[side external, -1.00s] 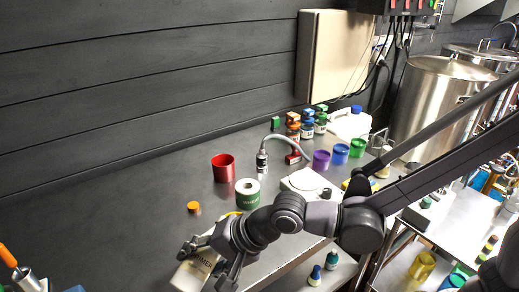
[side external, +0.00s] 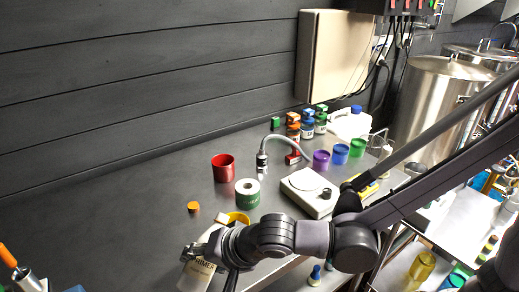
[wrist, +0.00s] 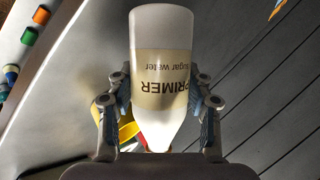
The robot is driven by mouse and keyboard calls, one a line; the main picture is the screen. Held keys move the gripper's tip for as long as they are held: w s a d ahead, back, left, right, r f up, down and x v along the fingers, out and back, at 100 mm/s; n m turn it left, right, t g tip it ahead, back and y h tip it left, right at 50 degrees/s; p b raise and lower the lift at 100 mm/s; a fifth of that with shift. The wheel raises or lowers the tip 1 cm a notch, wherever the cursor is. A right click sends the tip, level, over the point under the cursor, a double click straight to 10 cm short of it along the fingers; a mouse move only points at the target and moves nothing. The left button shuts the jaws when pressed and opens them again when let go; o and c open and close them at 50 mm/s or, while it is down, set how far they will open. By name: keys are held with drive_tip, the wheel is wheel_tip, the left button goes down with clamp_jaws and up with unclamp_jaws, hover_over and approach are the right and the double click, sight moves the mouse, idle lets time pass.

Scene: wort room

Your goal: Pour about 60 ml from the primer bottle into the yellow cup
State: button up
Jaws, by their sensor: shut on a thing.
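My gripper (wrist: 158,108) is shut on the primer bottle (wrist: 160,35), with one finger on each side of it. The bottle is pale and translucent with a beige PRIMER label; in the wrist view its narrow end points down the picture. In the side view the bottle (side external: 197,274) is at the table's near edge, tilted, its base toward the lower left. The yellow cup (side external: 240,216) is just behind my gripper, partly hidden by it. The cup (wrist: 128,131) also shows in the wrist view, left of the bottle's narrow end. I cannot see any liquid flowing.
A white device (side external: 310,193) is to the right. Purple (side external: 321,160), blue (side external: 340,154) and green (side external: 357,148) cups stand farther back.

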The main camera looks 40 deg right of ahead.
drive_tip(key=shift+w+d+r+n+t+h, duration=0.3)
drive_tip(key=shift+d+n+t+h, duration=0.15)
drive_tip(key=shift+h, duration=0.25)
drive_tip(key=shift+w+d+r+n+t+h+b, duration=0.15)
drive_tip(key=shift+n+t+h+b, duration=0.3)
drive_tip(key=shift+h, duration=0.35)
drive_tip(key=shift+a+n+t+h, duration=0.2)
drive_tip(key=shift+n+t+h, duration=0.4)
drive_tip(key=shift+h, duration=0.5)
drive_tip(key=shift+d+f+n+t+h+b, duration=0.1)
drive_tip(key=shift+n+t+h+b, duration=0.35)
drive_tip(key=shift+t+h, duration=0.15)
drive_tip(key=shift+d+f+n+t+h+b, duration=0.1)
drive_tip(key=shift+n+t+h+b, duration=0.3)
drive_tip(key=shift+t+h, duration=0.15)
